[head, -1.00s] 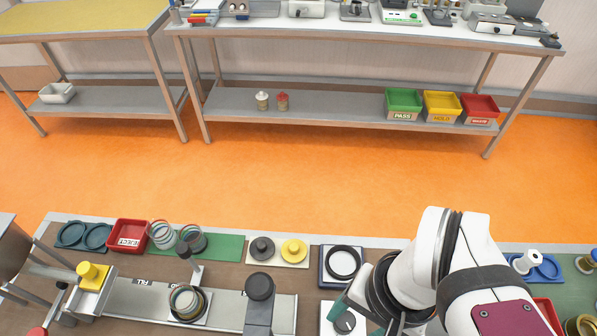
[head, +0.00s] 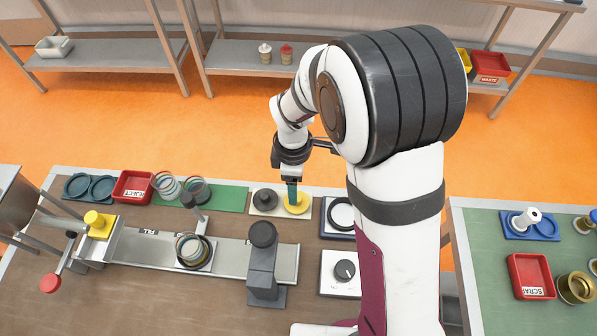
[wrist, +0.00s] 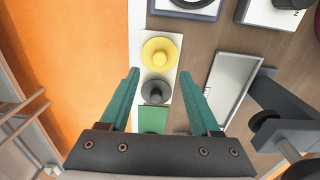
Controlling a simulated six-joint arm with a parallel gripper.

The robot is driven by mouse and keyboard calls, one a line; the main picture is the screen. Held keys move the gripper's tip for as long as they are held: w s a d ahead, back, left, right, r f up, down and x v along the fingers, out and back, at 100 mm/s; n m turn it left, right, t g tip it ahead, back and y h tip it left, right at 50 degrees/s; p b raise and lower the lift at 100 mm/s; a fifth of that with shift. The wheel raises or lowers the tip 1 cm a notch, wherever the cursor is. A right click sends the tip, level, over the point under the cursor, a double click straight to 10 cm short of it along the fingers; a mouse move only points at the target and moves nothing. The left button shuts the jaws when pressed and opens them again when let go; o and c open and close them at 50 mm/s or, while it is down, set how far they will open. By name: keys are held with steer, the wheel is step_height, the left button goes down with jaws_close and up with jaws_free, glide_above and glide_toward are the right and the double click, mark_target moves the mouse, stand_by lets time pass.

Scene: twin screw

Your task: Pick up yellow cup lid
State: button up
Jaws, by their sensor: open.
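The yellow cup lid (head: 297,203) is a round disc with a knob, lying on a cream board (head: 256,213) beside a dark grey lid (head: 265,199). In the wrist view the yellow lid (wrist: 160,53) lies beyond my fingertips, and the grey lid (wrist: 155,92) shows between the fingers. My gripper (head: 291,193) is open and empty, with its teal fingers pointing down over the yellow lid's area. In the wrist view my gripper (wrist: 161,80) spans the board's width. In the head view the fingers hide part of the yellow lid. I cannot tell the exact height gap.
A dark-framed black ring (head: 341,213) stands right of the board. A grey post with a black round top (head: 262,235) rises in front. A red reject bin (head: 132,187) stands farther left.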

steer(key=f, duration=0.5)
steer(key=shift+d+f, duration=0.25)
steer(key=shift+f, duration=0.05)
jaws_close()
